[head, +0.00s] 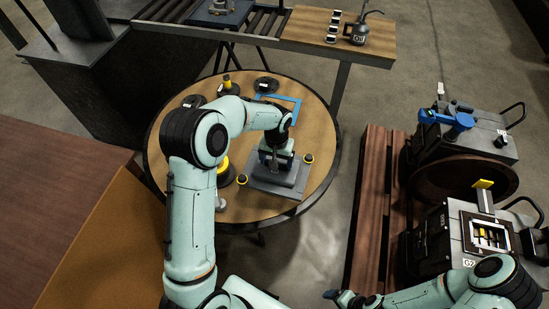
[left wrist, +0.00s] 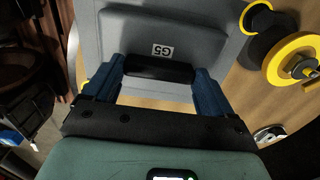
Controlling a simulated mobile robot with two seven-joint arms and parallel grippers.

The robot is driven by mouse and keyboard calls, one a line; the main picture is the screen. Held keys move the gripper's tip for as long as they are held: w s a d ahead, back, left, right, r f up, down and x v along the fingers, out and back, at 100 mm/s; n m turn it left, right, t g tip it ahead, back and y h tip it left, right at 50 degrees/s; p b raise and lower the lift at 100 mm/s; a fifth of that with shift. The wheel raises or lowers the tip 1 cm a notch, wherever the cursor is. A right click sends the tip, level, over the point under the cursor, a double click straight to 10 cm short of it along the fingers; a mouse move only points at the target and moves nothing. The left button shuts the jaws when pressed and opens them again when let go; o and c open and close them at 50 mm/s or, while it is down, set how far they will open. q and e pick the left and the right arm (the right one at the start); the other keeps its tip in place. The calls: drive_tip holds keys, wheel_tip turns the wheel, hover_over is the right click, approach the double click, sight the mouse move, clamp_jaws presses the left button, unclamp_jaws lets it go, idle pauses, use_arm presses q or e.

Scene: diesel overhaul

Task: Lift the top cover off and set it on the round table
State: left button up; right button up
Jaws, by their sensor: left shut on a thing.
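The top cover (head: 279,177) is a grey plate with a raised middle. It is over the front right part of the round table (head: 318,130); I cannot tell if it touches the wood. My left gripper (head: 276,160) is shut on the cover's black handle. The left wrist view shows its blue fingers (left wrist: 160,85) at both ends of the handle and a G5 label on the cover (left wrist: 195,22). My right gripper (head: 345,298) is at the bottom, away from the table; its jaws are too small to read.
The blue frame (head: 291,101), black discs (head: 266,85) and a yellow-and-black part (head: 225,174) stand on the round table. An engine with an open top (head: 487,236) is at the right on a reddish pallet (head: 369,190). A bench with an oil can (head: 359,32) is behind.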

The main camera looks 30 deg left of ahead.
use_arm(q)
drive_tip(key=shift+w+a+f, duration=0.15)
drive_tip(key=shift+a+f, duration=0.15)
drive_tip(key=shift+a, duration=0.05)
drive_tip(key=shift+f, duration=0.15)
drive_tip(key=shift+d+f+b, duration=0.1)
drive_tip(key=shift+f+b, duration=0.2)
drive_tip(key=shift+f, duration=0.35)
drive_tip(key=shift+f+b, duration=0.9)
drive_tip(key=shift+f, duration=1.45)
use_arm(e)
drive_tip(key=shift+s+f, duration=0.7)
drive_tip(key=shift+f, duration=0.15)
drive_tip(key=shift+s+f, duration=0.65)
drive_tip(key=shift+f, duration=0.2)
use_arm(q)
drive_tip(key=o, duration=1.1)
wheel_tip(320, 180, up, 13)
drive_tip(key=shift+r, duration=0.2)
use_arm(e)
drive_tip(key=shift+w+r, duration=0.25)
drive_tip(key=shift+r, duration=0.1)
